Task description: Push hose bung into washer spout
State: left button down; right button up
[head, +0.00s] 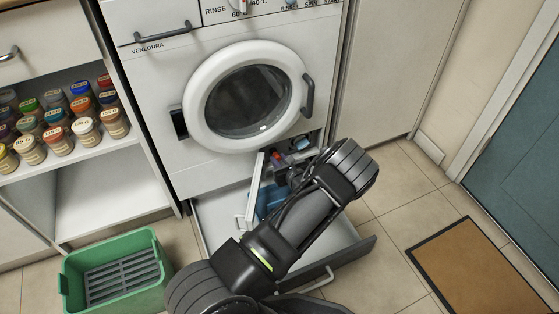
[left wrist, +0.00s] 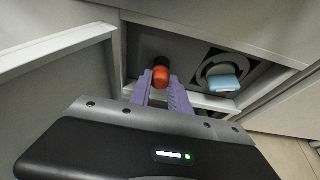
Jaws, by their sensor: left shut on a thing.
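The washer (head: 165,150) stands ahead, with a small low opening at its front whose white flap (head: 256,180) hangs open. My left gripper (head: 284,172) reaches into this opening, its tips partly hidden by my arm in the head view. In the left wrist view its purple fingers (left wrist: 162,88) are shut on a red-orange bung (left wrist: 161,77). A dark round piece (left wrist: 161,62), seemingly the spout, shows right behind the bung. I cannot tell whether the bung is inside it or only in front. My right gripper is out of view.
A light blue block (left wrist: 224,83) sits by a dark round ring (left wrist: 216,70) right of the bung. A drawer (head: 346,256) is pulled out below. A green crate (head: 116,240) stands left, a brown mat (head: 482,268) lies right.

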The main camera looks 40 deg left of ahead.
pick_arm(q)
jog(key=shift+w+a, duration=0.25)
jog(key=shift+a, duration=0.2)
dwell(0.6)
jog(key=c, duration=1.1)
grip_release()
jog(key=shift+c, duration=0.2)
jog(key=p+v, duration=0.3)
jog(key=v, duration=0.4)
jog(key=shift+s+d, duration=0.25)
jog(key=shift+d, duration=0.05)
jog(key=shift+r+p, duration=0.25)
jog(key=shift+p, duration=0.05)
